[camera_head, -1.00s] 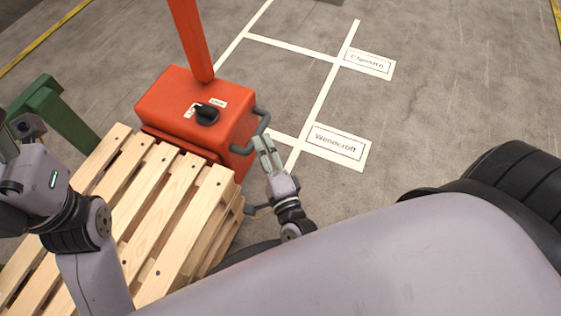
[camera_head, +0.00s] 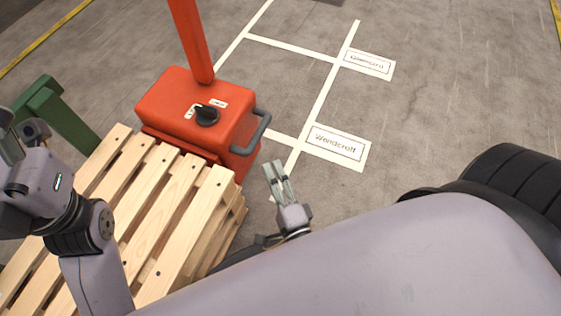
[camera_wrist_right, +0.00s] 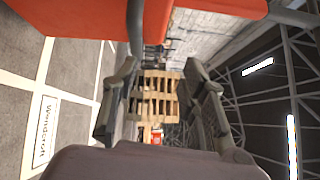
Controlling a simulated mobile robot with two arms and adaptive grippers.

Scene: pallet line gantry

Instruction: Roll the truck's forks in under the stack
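The orange truck (camera_head: 196,112) stands at the far end of the pallet stack (camera_head: 160,215), its body close against the top pallet's edge. Its mast rises from the body, and a black knob (camera_head: 207,115) sits on top. The forks are hidden. A grey handle (camera_head: 262,130) sticks out on its right side. My right gripper (camera_head: 272,166) is open and empty, just below and apart from the handle. In the right wrist view its fingers (camera_wrist_right: 160,78) are spread, with the handle (camera_wrist_right: 135,25) above. My left gripper (camera_head: 12,135) is partly cut off at the left edge.
A green post-like part (camera_head: 55,110) stands left of the stack. White floor lines and a "Wendcroft" label (camera_head: 336,143) lie right of the truck on open floor. The right wrist view shows another wooden stack (camera_wrist_right: 155,100) in the distance.

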